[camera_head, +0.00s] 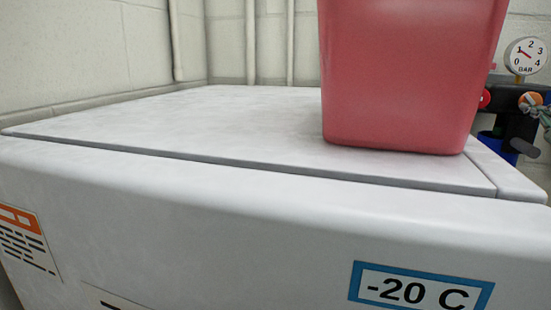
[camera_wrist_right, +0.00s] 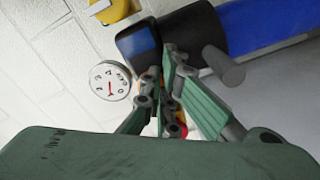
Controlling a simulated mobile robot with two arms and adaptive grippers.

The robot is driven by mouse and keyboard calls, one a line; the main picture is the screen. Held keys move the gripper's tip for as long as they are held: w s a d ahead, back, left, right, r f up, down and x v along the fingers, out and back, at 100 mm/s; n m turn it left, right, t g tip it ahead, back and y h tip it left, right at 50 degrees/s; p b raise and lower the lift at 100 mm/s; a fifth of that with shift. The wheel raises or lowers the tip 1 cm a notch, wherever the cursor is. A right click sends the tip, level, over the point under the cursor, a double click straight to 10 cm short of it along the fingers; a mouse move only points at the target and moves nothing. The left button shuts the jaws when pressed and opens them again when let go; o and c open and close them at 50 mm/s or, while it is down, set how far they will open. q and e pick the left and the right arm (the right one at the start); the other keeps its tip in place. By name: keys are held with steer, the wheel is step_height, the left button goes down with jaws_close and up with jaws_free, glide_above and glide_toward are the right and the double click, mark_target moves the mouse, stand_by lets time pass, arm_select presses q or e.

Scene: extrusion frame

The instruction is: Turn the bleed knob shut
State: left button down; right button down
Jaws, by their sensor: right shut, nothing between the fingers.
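In the head view, a dark manifold (camera_head: 514,122) with a gauge (camera_head: 527,56) above it stands at the right edge. A red round knob (camera_head: 485,98) is on its left end and an orange round part (camera_head: 530,101) is to the right; I cannot tell which is the bleed knob. My right gripper (camera_head: 543,113) is partly cut off by the picture edge, in front of or beside the orange part. In the right wrist view, my right gripper (camera_wrist_right: 159,84) is shut and empty. Orange and red bits show behind its fingers; contact cannot be told. My left gripper is not in view.
A white freezer (camera_head: 200,190) marked -20 C fills the head view, with a red bin (camera_head: 410,75) on its lid near the manifold. A grey stub handle (camera_wrist_right: 222,65) and a blue pipe (camera_wrist_right: 270,30) lie close to my right gripper.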

steer(key=shift+f, duration=0.4)
steer(key=b+v, duration=0.4)
steer(key=v, duration=0.1)
steer(key=shift+s+b, duration=0.3)
steer(key=shift+b, duration=0.05)
steer(key=shift+w+d, duration=0.1)
steer(key=shift+w, duration=0.05)
